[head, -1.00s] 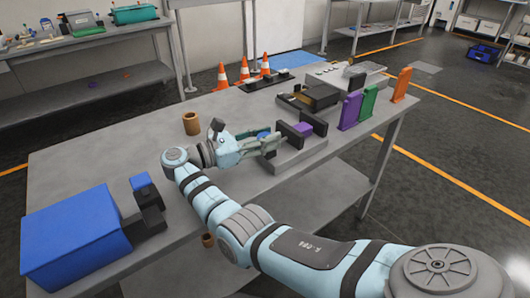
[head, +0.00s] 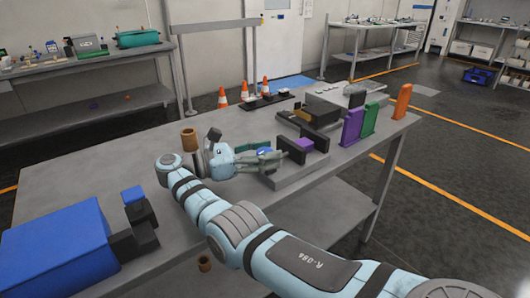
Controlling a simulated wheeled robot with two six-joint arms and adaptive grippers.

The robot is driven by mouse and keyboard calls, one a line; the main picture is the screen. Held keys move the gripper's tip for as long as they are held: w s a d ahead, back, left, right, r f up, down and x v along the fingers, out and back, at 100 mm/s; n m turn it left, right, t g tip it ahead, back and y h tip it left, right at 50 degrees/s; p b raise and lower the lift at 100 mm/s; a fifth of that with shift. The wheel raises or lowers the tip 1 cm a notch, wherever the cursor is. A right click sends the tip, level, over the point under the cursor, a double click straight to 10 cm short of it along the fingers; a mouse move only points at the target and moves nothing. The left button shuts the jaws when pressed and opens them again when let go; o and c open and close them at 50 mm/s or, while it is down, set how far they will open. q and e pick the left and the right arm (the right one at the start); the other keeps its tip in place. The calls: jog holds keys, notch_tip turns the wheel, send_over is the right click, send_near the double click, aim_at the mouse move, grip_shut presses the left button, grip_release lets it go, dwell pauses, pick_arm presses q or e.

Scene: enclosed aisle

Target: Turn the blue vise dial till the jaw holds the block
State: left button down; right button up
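The vise (head: 300,171) has a grey base and two dark upright jaws, and stands on the grey table. A purple block (head: 305,144) sits between the jaws; I cannot tell whether both jaws touch it. The blue dial (head: 264,151) is at the vise's left end, partly hidden by my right gripper. My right gripper (head: 277,160) reaches in from the left with its fingers at the dial. Whether they are closed on it is unclear at this size. My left gripper is not in view.
A large blue box (head: 58,252) and a small blue-topped dark fixture (head: 134,196) stand at the table's near left. A brown cup (head: 189,139) is behind my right wrist. Purple (head: 352,127), green (head: 370,119) and orange (head: 402,101) uprights line the right edge.

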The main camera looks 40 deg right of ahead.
aim_at(266, 151)
jog(key=shift+r, duration=0.1)
notch_tip(266, 151, up, 10)
dwell(0.4)
